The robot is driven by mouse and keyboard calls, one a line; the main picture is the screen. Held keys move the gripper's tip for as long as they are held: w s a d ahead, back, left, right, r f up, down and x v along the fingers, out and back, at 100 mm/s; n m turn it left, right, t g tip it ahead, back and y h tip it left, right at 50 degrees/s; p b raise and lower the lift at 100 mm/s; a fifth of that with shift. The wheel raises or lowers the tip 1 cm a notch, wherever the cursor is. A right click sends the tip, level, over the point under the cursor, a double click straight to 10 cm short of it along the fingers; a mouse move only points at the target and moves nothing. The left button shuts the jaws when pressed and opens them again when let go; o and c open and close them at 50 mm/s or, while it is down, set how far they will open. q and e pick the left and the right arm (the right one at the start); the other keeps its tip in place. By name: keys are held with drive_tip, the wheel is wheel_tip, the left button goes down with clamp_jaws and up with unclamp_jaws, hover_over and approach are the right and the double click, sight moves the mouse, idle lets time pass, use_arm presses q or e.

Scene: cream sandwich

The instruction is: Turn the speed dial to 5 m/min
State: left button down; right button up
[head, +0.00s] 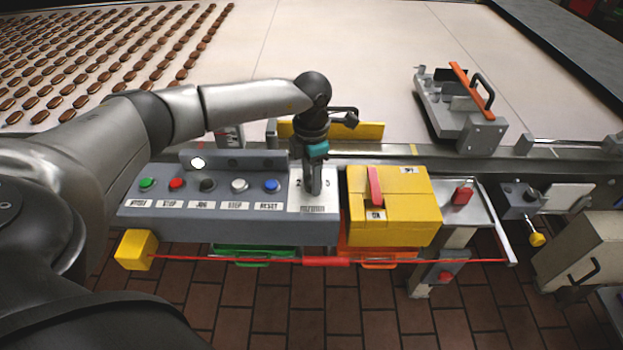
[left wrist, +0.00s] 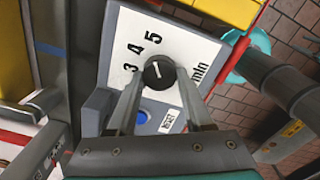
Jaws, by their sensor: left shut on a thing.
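The speed dial (left wrist: 158,73) is a round black knob with a white pointer line. It sits on a white scale plate (left wrist: 190,45) marked 3, 4, 5 and "min" in the left wrist view. The pointer line aims up and slightly left, towards the 4 and 5 side; I cannot tell the exact mark. My left gripper (left wrist: 158,82) is shut on the dial, one finger at each side. In the head view my left gripper (head: 312,188) points down onto the scale plate (head: 330,202) and hides the dial. My right gripper is not in view.
Left of the scale plate, the grey panel (head: 170,205) carries several push buttons. A yellow box (head: 415,215) with a red lever (head: 375,185) stands close at its right. A red cord (head: 200,259) runs along the front. Behind lies a pale conveyor (head: 340,70) with rows of brown biscuits.

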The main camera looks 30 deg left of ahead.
use_arm(q)
drive_tip(key=shift+w+r+m, duration=0.1)
drive_tip(key=shift+w+m, duration=0.05)
drive_tip(key=shift+m, duration=0.35)
drive_tip(key=shift+c, duration=1.5)
unclamp_jaws()
wheel_tip(320, 180, up, 15)
drive_tip(key=shift+d, duration=0.1)
